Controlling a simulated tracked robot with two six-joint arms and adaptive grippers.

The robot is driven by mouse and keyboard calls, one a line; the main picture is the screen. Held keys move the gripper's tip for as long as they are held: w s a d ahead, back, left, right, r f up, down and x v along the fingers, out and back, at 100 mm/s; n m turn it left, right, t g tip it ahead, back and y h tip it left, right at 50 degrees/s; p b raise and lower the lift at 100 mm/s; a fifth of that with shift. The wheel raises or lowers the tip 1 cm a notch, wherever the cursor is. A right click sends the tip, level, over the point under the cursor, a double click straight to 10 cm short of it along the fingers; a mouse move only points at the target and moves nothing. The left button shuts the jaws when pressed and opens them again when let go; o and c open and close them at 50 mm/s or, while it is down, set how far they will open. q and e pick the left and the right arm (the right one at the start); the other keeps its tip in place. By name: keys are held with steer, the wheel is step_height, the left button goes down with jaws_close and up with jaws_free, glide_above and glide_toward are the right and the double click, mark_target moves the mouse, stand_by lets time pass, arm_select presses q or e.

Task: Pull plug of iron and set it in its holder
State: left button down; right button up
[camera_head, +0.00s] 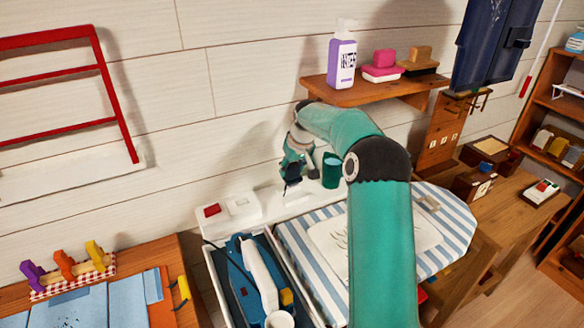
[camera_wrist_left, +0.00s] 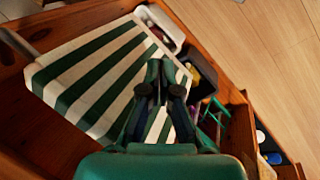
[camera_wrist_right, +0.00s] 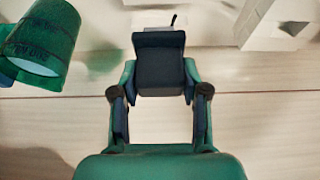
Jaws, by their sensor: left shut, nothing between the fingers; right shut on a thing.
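The iron (camera_head: 258,272), with a white handle and dark blue body, lies in a grey-edged tray at the lower centre of the head view. Its dark cord runs by the tray's left edge. My right gripper (camera_head: 292,178) is up near the wall, above and right of a white socket box (camera_head: 240,206) with a red switch (camera_head: 212,211). It is shut on a dark block, apparently the plug (camera_wrist_right: 160,65), held between the fingers in the right wrist view. The plug looks clear of the socket box. My left gripper (camera_wrist_left: 160,85) is shut and empty over a green-and-white striped surface.
A teal cup (camera_head: 331,170) is beside my right gripper; it also shows in the right wrist view (camera_wrist_right: 40,40). A wooden shelf (camera_head: 365,92) with a purple bottle (camera_head: 342,62) is above. A blue-striped ironing board (camera_head: 455,215) lies right of the tray, partly behind my arm.

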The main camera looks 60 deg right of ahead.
mark_target(293, 178)
steer(key=shift+f+b, duration=1.7)
steer(key=shift+f, duration=0.7)
steer(key=shift+f, duration=0.15)
steer(key=o, duration=1.2)
steer(key=v, duration=1.2)
steer(key=shift+f, duration=0.1)
